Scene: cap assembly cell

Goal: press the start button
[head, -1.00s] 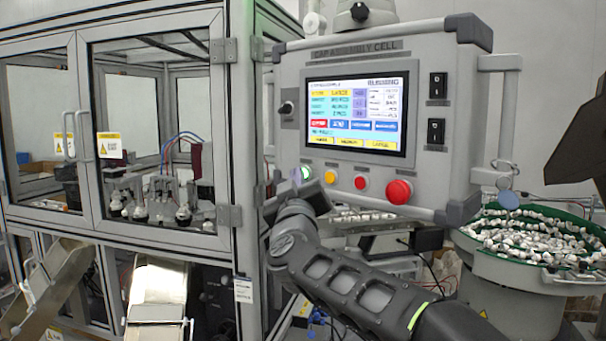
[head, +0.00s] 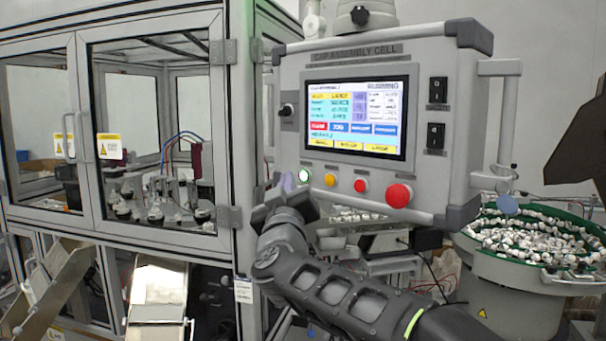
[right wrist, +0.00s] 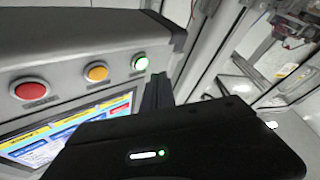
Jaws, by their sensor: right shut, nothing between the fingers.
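The start button, taken to be the green one (head: 304,175), glows at the left end of the button row on the grey control panel (head: 440,190). It also shows lit green in the right wrist view (right wrist: 139,62). My right gripper (head: 285,184) is shut and empty, just left of and slightly below the green button in the head view. In the right wrist view its dark fingers (right wrist: 158,92) show beside and below the button, with a visible gap. My left gripper is not in view.
An amber button (head: 330,180), a red button (head: 361,185) and a larger red mushroom button (head: 399,195) sit right of the green one. The lit screen (head: 355,116) is above. A glazed machine enclosure (head: 225,150) stands close on the left, a bowl of caps (head: 525,240) on the right.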

